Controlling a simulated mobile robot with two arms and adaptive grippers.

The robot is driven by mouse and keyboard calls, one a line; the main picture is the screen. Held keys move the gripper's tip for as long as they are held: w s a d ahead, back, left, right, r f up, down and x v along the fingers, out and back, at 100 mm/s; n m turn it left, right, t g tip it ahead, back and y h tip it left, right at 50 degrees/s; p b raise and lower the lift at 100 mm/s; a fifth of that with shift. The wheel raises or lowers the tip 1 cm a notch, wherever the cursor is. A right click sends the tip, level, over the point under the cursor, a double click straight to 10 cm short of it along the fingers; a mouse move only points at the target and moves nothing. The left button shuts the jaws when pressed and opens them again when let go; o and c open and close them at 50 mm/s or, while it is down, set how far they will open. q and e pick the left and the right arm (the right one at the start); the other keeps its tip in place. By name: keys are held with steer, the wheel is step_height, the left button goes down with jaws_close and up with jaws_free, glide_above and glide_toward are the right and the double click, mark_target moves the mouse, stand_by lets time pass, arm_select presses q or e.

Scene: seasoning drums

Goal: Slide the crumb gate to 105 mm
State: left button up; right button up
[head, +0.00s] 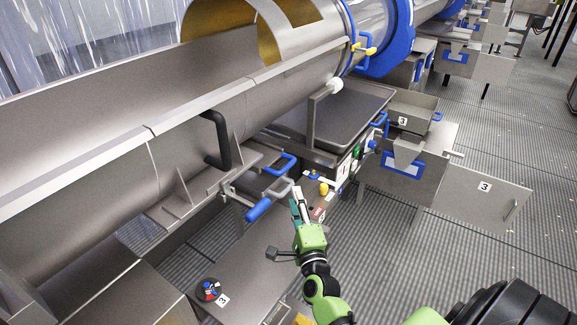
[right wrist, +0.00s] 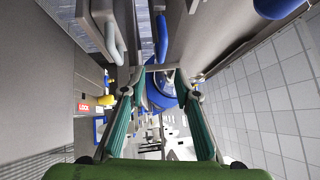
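Two blue handles, an upper one (head: 280,165) and a lower bar (head: 259,209), stick out below the grey drum (head: 190,130) in the head view. A light grey lever (head: 277,188) sits between them. I cannot tell which part is the crumb gate, and no millimetre scale is readable. My right gripper (head: 296,192) is just right of the grey lever; contact cannot be told. In the right wrist view its teal fingers (right wrist: 163,72) stand apart, with a blue handle (right wrist: 162,38) and a grey handle (right wrist: 116,40) beyond them. My left gripper is out of view.
The label reads LOCK in the right wrist view (right wrist: 84,107). A dark tray (head: 340,110) lies behind. Ribbed floor (head: 400,240) is open at right.

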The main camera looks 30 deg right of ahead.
mark_target(289, 168)
steer(key=b+x, duration=0.1)
steer(key=x, duration=0.3)
steer(key=b+x, duration=0.1)
steer(key=x, duration=0.4)
steer(key=b+x, duration=0.1)
steer(key=x, duration=0.4)
steer(key=shift+s+d+r, duration=0.15)
steer(key=shift+s+d, duration=0.05)
steer(key=shift+d, duration=0.15)
jaws_close()
